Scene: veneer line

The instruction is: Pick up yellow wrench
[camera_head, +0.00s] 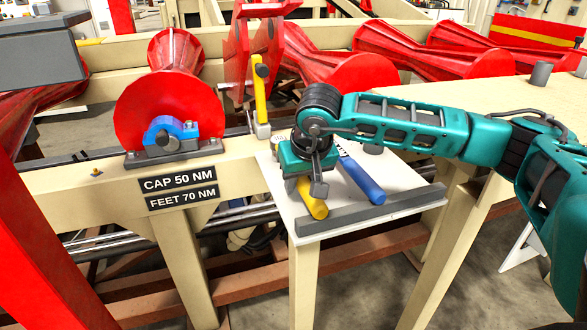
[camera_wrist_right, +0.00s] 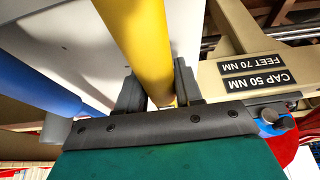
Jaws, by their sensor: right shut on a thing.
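The yellow wrench (camera_head: 312,201) is at the small white table, its yellow handle end pointing toward the front edge. My right gripper (camera_head: 318,182) is over it with the jaws pointing down. In the right wrist view the yellow handle (camera_wrist_right: 142,45) passes between the two dark fingers of my right gripper (camera_wrist_right: 160,88), which are shut on it. The wrench's far end is hidden behind my gripper in the head view. I cannot tell whether it touches the table. My left gripper is not in view.
A blue-handled wrench (camera_head: 362,180) lies just right of the yellow one. A dark grey bar (camera_head: 375,211) runs along the table's front edge. Red rollers (camera_head: 170,105) lie behind.

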